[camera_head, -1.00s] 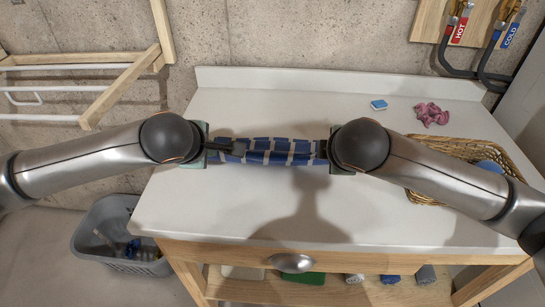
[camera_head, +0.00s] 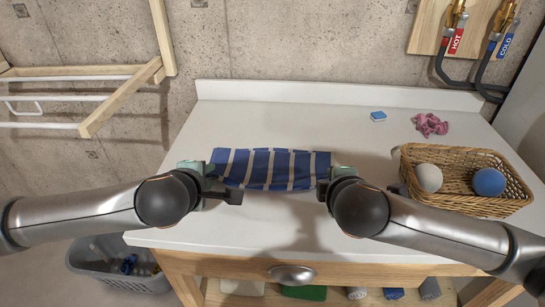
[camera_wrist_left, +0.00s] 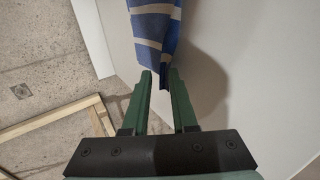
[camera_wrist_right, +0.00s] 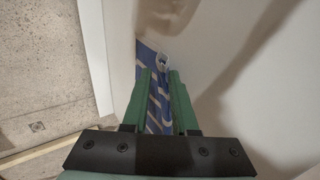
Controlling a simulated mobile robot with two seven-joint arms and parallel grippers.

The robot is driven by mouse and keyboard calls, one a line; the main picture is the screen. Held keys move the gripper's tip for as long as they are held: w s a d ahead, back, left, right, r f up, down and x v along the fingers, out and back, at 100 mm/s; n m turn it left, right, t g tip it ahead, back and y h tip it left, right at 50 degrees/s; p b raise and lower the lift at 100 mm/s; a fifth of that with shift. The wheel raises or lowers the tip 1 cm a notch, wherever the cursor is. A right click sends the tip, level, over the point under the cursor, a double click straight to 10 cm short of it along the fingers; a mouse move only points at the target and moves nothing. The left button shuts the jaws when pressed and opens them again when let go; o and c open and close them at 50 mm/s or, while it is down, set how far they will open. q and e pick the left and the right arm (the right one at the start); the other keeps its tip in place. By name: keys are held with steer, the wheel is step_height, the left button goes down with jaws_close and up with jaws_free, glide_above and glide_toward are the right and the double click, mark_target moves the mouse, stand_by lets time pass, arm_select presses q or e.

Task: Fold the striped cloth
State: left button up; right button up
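My right gripper (camera_head: 328,188) is at the right end. The cloth's underside and layers are hidden.
A wicker basket (camera_head: 461,208) with a white ball and a blue ball stands at the right, beside my right arm. A blue sponge (camera_head: 378,116) and a pink rag (camera_head: 430,124) lie at the back right. The tabletop (camera_head: 290,110) behind the cloth is clear.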

arm_select(q)
steer(key=o, duration=0.4)
arm_select(e)
steer(key=o, duration=0.4)
arm_select(q)
steer(key=s+r, duration=0.2)
steer(key=r, duration=0.1)
steer(key=s+r, duration=0.2)
steer(key=r, duration=0.1)
steer(key=s+r, duration=0.2)
steer(key=r, duration=0.1)
arm_select(e)
steer(key=s+r, duration=0.6)
steer(key=r, duration=0.3)
